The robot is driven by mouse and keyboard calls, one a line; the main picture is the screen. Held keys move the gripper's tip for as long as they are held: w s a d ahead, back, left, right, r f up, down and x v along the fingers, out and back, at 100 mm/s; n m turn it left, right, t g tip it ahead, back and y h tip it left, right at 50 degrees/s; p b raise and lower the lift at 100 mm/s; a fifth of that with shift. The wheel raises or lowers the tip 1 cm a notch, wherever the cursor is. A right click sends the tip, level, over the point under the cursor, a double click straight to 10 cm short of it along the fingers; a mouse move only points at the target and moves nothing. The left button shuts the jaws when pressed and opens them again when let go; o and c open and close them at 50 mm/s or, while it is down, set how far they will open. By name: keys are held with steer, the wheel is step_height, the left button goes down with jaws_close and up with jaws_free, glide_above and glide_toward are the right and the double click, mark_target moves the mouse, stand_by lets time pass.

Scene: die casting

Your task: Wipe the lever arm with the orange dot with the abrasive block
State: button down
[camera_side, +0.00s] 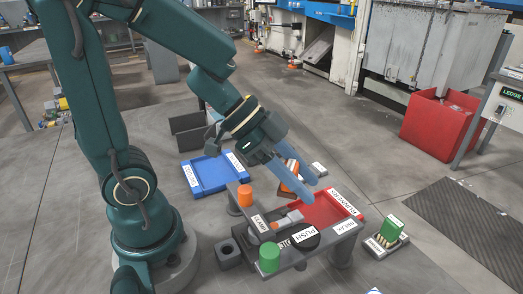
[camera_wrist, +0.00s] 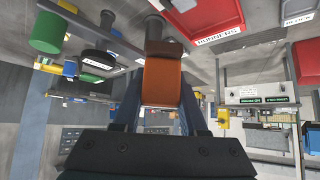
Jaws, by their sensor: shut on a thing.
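My gripper (camera_side: 313,190) has two blue fingers and is above the work fixture, between it and the red tray in the side view. The fingers are shut on an orange-brown block, the abrasive block (camera_wrist: 162,78), seen between them in the wrist view. In the side view an orange piece with a pale band (camera_side: 289,178) shows by the fingers. A grey part with an orange end (camera_side: 288,220) lies at the fixture beneath the gripper. The block's contact with anything is unclear.
A red tray marked RUNNERS (camera_side: 322,210) and a blue tray (camera_side: 212,175) are close by.

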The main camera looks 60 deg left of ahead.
steer(key=shift+f, duration=3.7)
steer(key=shift+w+f, duration=0.25)
steer(key=shift+w, duration=1.7)
steer(key=shift+s, duration=1.6)
steer(key=shift+s+r, duration=0.15)
steer(key=shift+r, duration=0.5)
steer(key=shift+s+r, duration=0.15)
steer(key=shift+r, duration=3.3)
